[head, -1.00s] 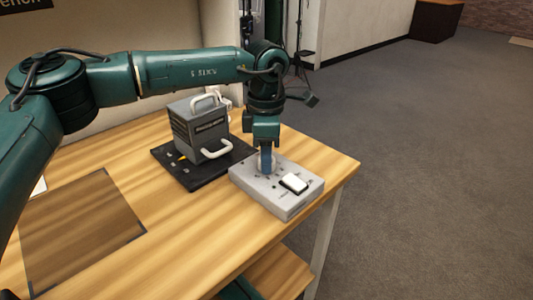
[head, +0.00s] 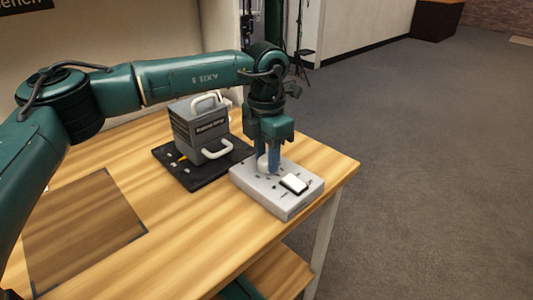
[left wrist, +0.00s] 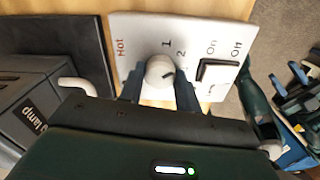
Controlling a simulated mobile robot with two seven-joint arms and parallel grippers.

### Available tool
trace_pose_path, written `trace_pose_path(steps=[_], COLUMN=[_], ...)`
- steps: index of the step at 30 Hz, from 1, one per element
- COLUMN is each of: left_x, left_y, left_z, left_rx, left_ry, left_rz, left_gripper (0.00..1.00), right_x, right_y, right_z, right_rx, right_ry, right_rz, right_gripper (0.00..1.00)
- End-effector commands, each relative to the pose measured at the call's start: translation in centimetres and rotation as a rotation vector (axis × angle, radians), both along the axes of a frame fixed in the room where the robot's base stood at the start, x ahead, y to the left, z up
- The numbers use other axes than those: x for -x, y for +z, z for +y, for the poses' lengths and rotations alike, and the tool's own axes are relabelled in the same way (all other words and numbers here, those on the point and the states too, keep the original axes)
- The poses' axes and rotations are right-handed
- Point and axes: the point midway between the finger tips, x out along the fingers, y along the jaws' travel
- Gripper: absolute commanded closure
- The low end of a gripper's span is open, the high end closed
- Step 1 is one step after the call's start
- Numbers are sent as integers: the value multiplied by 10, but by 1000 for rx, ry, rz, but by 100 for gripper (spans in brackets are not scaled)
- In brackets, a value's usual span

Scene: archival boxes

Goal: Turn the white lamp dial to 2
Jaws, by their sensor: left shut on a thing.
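The white lamp dial (left wrist: 159,71) is a round knob on a light grey control box (head: 256,188) at the table's right corner. The left wrist view shows the printed marks "Hot", "1" and "2" around it. A short dark mark sits on the right part of the knob, on the side of the "2"; I cannot tell exactly where it points. My left gripper (head: 268,168) comes down from above with its blue fingers on either side of the dial, shut on it. It also shows in the left wrist view (left wrist: 160,88).
A white rocker switch (head: 294,183) marked "On" and "Off" sits beside the dial on the box. A grey lamp housing (head: 196,133) with white handles stands on a black base (head: 184,177) to the left. The table's front left is clear.

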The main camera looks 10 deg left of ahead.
Motion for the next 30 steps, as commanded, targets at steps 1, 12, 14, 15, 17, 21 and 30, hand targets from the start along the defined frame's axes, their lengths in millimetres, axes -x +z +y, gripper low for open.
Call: trace_pose_path(steps=[1,12,14,15,17,21,30], left_x=[0,0,0,0,0,0,0], left_y=[0,0,0,0,0,0,0], left_z=[0,0,0,0,0,0,0], left_rx=[1,1,1,1,1,1,1], left_ry=[20,86,87,87,87,86,86], left_rz=[-2,-2,-2,-2,-2,-2,-1], left_gripper=[90,90,90,90,90,90,45], right_x=[0,0,0,0,0,0,0], right_y=[1,1,1,1,1,1,1], right_z=[0,0,0,0,0,0,0], right_rx=[-1,-2,-3,-3,-3,-3,-3], right_ry=[0,-2,-2,-2,-2,-2,-1], right_rz=[-1,-1,-1,-1,-1,-1,0], right_gripper=[64,64,64,64,64,64,64])
